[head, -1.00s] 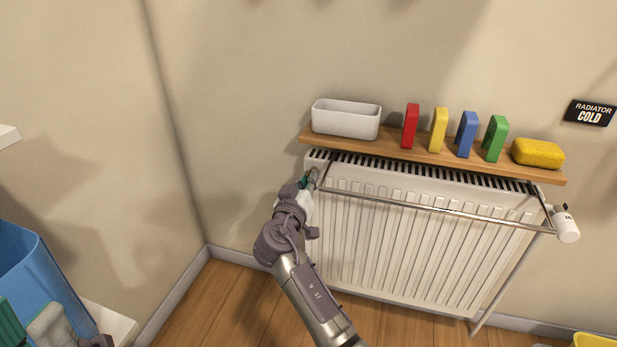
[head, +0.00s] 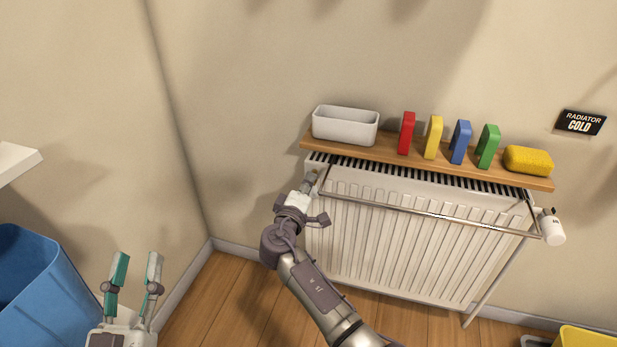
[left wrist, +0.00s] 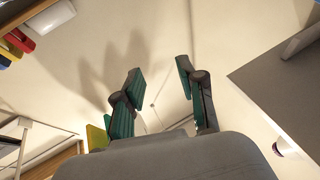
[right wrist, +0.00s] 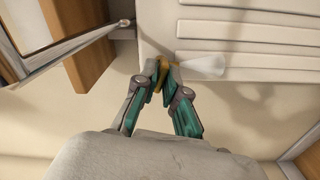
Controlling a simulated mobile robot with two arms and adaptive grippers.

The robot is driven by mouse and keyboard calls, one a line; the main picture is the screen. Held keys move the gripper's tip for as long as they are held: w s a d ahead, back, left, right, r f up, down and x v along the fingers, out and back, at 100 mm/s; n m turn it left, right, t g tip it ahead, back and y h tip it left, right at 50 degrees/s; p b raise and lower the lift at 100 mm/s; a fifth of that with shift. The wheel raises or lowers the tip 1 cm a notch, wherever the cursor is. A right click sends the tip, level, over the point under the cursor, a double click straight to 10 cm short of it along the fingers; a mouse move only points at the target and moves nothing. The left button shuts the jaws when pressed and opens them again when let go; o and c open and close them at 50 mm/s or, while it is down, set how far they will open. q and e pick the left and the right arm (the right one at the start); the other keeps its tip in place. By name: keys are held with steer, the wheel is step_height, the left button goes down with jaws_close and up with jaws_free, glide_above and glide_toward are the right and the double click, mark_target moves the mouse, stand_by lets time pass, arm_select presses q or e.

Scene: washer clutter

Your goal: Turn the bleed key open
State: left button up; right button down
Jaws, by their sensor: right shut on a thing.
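The white radiator (head: 390,230) stands against the wall, with a rail across its upper front. My right gripper (head: 310,182) is at its upper left end in the head view. In the right wrist view my right gripper (right wrist: 163,78) is shut on a small brass-yellow piece, which I take to be the bleed key (right wrist: 165,65); the fingertips hide most of it. A pale cone-shaped thing (right wrist: 203,66) extends beside the fingertips there. My left gripper (head: 135,277) is open and empty, low at the left, well away from the radiator.
A wooden shelf (head: 400,163) above the radiator holds a white bin (head: 345,126), several coloured blocks and a yellow sponge (head: 528,160). A white valve (head: 551,228) is at the radiator's right end. A blue bin (head: 35,290) stands near my left gripper.

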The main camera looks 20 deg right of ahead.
steer(key=n, duration=0.1)
steer(key=n+p, duration=0.1)
steer(key=shift+w+r+n, duration=0.1)
steer(key=shift+r+n, duration=0.1)
steer(key=shift+n, duration=0.2)
arm_select(q)
step_height(320, 180, down, 8)
steer(key=a+g+y, duration=0.1)
steer(key=g+y, duration=0.1)
steer(key=g, duration=0.3)
steer(key=shift+w+f+p, duration=0.2)
steer(key=shift+w+p, duration=0.05)
steer(key=shift+p, duration=0.1)
arm_select(e)
steer(key=shift+n, duration=0.3)
steer(key=c, duration=1.3)
jaws_free()
steer(key=shift+a+f, duration=0.1)
steer(key=shift+f, duration=0.05)
arm_select(q)
steer(key=shift+a, duration=0.1)
arm_select(e)
steer(key=v, duration=1.2)
